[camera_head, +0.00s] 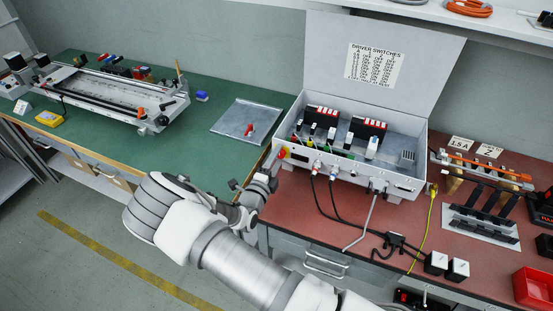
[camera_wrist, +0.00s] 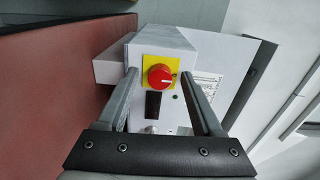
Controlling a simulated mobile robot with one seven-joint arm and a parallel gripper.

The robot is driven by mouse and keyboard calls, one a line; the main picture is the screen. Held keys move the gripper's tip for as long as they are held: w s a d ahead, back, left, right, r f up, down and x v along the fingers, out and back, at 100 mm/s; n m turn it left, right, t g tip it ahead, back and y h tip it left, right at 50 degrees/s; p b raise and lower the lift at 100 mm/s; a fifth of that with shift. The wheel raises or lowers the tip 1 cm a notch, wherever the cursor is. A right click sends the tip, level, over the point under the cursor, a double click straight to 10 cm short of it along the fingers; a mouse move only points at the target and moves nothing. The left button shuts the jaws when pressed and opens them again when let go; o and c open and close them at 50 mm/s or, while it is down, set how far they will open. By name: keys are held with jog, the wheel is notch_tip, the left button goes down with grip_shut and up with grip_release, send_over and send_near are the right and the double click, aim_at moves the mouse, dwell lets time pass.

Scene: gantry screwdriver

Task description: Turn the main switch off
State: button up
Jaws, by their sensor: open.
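The main switch is a red rotary knob (camera_wrist: 160,76) on a square yellow plate (camera_wrist: 148,62), set on the end of the grey control box. In the head view the switch (camera_head: 282,153) shows on the left front part of the box (camera_head: 405,187), partly behind my gripper. My gripper (camera_head: 270,172) is in front of this end of the box. In the wrist view its two fingers stand apart, one on each side of the knob in the picture, with nothing held. I cannot tell how far the fingertips are from the knob.
The box stands with its lid (camera_head: 335,60) raised on a red-brown bench (camera_head: 300,215). Cables run from its front to a connector (camera_head: 395,240). A green bench (camera_head: 120,135) to the left carries a rail fixture (camera_head: 100,92) and a metal plate (camera_head: 232,118).

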jog(key=v, duration=1.7)
jog(key=shift+s, duration=0.2)
jog(key=s+d+r+m+g+h, duration=0.2)
jog(key=d+r+m+g, duration=0.6)
jog(key=m, duration=0.5)
jog(key=s+d+r+m+g+h, duration=0.2)
jog(key=d+r+m+g, duration=0.4)
jog(key=d+r+m, duration=0.5)
jog(key=s+d+r+m+t+y, duration=0.1)
jog(key=s+r+m+y, duration=0.4)
jog(key=m, duration=0.8)
jog(key=s+d+r+m+t+y+p, duration=0.1)
jog(key=s+d+r+m+y, duration=0.2)
jog(key=m, duration=1)
jog(key=shift+s+r+t+y, duration=0.3)
jog(key=shift+s+r+y, duration=0.8)
jog(key=shift+s+r, duration=1.4)
jog(key=shift+w+r, duration=0.35)
jog(key=shift+w, duration=0.05)
